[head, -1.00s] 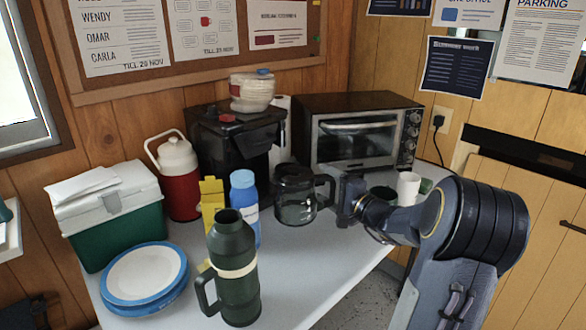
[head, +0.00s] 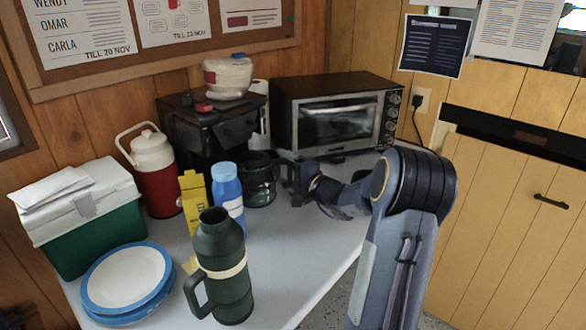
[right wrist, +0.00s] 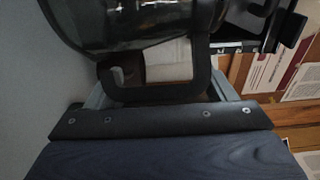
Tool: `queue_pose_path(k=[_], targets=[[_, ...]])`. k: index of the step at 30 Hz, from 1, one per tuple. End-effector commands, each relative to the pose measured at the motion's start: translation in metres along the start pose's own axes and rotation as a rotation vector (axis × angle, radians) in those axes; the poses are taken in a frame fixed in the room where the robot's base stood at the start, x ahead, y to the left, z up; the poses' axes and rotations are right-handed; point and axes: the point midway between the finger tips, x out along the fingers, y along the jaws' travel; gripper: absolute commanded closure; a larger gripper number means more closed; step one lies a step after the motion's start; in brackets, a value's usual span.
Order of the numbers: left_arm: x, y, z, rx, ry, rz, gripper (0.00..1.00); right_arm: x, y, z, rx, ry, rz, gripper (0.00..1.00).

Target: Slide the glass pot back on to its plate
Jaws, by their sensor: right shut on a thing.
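The glass pot (head: 260,184), dark and see-through, stands at the front right of the black coffee maker (head: 212,132) in the head view, partly behind the blue bottle. Its plate is hidden, so I cannot tell whether the pot rests on it. My right gripper (head: 290,173) is at the pot's right side, shut on its black handle. In the right wrist view, the handle (right wrist: 155,93) crosses between the fingers of the gripper (right wrist: 158,98), with the pot's glass (right wrist: 130,22) just beyond. My left gripper is not in view.
A blue bottle (head: 227,190), yellow carton (head: 193,200) and green flask (head: 222,270) stand in front and to the left of the pot. A toaster oven (head: 338,115) stands behind right. Plates (head: 125,280) lie front left. Bare table (head: 290,255) shows right of the flask.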

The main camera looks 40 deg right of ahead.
Motion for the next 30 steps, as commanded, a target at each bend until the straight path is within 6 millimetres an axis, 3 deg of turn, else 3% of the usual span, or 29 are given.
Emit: queue_pose_path(k=[14,30], targets=[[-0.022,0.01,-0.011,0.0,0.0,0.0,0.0,0.049,-0.002,0.004,0.001,-0.002,-0.002,0.64],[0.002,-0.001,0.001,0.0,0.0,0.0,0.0,0.102,0.003,0.008,0.0,-0.002,-0.004,0.64]])
